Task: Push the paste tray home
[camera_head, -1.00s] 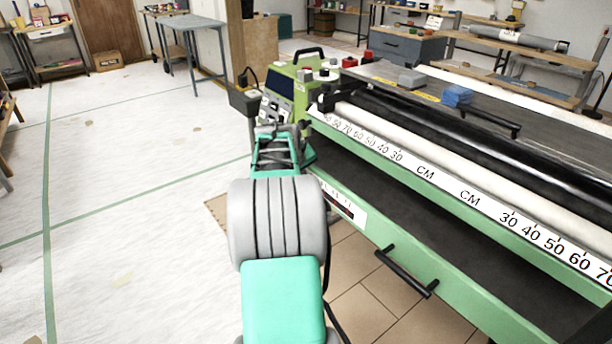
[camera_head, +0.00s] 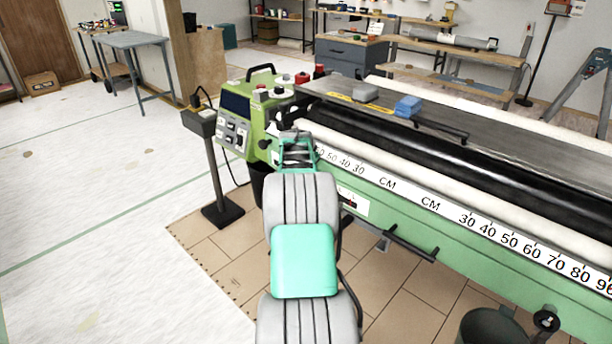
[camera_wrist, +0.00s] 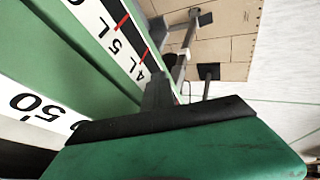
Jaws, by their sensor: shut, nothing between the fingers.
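The paste tray's green front (camera_head: 455,242) runs just under the white centimetre ruler in the head view, with no dark tray floor showing between them. Its black handle (camera_head: 408,243) sticks out from the front. A white label with red marks (camera_head: 352,201) is left of the handle, and a marked label also shows in the wrist view (camera_wrist: 120,35). My gripper (camera_wrist: 157,88) is shut and empty, close to the machine's green face in the wrist view. In the head view my arm hides its fingertips. I cannot tell whether it touches the tray.
The green control box (camera_head: 245,118) stands at the machine's left end, with a grey box on a black post (camera_head: 215,170) beside it. A dark bin (camera_head: 490,326) and a black knob (camera_head: 546,319) are at the lower right. White floor at the left is clear.

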